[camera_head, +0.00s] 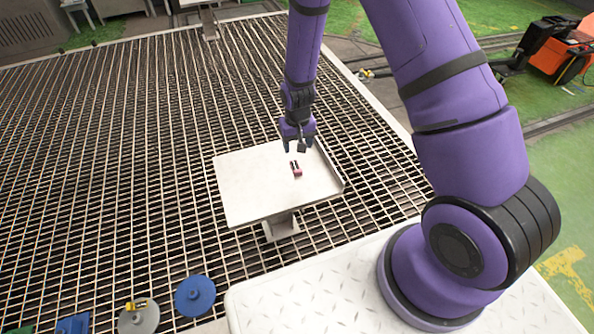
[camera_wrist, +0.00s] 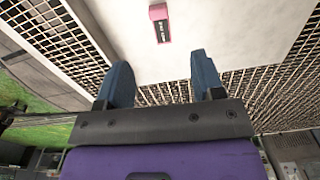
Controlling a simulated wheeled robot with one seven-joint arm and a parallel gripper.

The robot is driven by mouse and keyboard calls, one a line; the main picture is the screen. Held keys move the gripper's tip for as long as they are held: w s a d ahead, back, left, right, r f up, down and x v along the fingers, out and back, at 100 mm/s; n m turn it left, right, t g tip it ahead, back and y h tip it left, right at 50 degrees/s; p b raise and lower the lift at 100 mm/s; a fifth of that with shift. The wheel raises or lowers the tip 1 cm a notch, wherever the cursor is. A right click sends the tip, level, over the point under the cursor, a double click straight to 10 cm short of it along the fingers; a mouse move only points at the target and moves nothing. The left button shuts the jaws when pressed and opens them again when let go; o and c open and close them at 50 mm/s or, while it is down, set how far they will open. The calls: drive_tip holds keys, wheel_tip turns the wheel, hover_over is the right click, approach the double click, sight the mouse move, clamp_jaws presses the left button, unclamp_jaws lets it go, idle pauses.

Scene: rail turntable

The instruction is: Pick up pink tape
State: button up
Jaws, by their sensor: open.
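The pink tape (camera_head: 296,169) is a small pink piece with a dark marked face, lying on a white tray-like plate (camera_head: 250,197). In the wrist view the pink tape (camera_wrist: 160,24) is near the top centre, beyond the fingertips. My gripper (camera_head: 300,147) hangs above the far part of the plate, just behind the tape in the head view. In the wrist view my gripper (camera_wrist: 160,75) shows two blue fingers spread wide with nothing between them. The gripper and the tape are apart.
The plate stands on a bracket over a wide metal grating (camera_head: 110,150) and has a raised lip on its right side. A blue disc (camera_head: 195,296) and a grey disc (camera_head: 139,318) lie at the lower left. An orange machine (camera_head: 562,55) stands far right.

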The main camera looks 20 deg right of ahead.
hover_over(298, 170)
wheel_tip(298, 170, down, 7)
drive_tip(key=shift+a+r, duration=0.15)
drive_tip(key=shift+r, duration=0.05)
drive_tip(key=shift+w+f, duration=0.1)
drive_tip(key=shift+f, duration=2.65)
drive_tip(key=c, duration=1)
